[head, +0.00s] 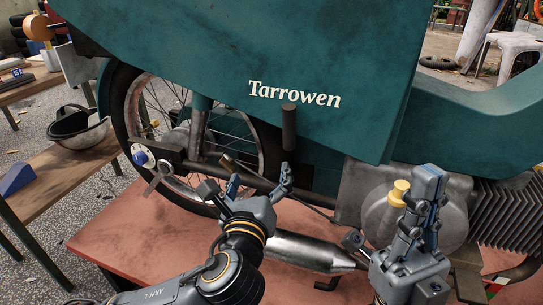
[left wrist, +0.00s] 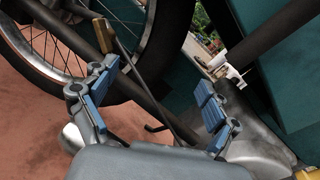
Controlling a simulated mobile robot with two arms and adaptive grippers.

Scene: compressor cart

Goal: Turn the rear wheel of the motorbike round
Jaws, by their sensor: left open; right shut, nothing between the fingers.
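The motorbike's rear wheel (head: 122,105) is at the left in the head view, a black tyre with a silver rim and thin spokes. The teal body panel hides its top; axle parts and a frame bar cross it. My open left gripper (head: 258,180) is in front of the bike, right of the wheel's hub, with nothing between its fingers. In the left wrist view the wheel (left wrist: 143,68) is at upper left, beyond the open fingers (left wrist: 155,75); I cannot tell any contact. My right gripper (head: 430,172) is shut and empty, upright before the engine casing.
A thin lever (head: 265,182) runs behind the left gripper. A dark peg (head: 288,127) stands out before the panel. The silver exhaust (head: 300,252) lies low, above the red platform (head: 105,240). A bench (head: 65,170) with a helmet (head: 78,130) stands at left.

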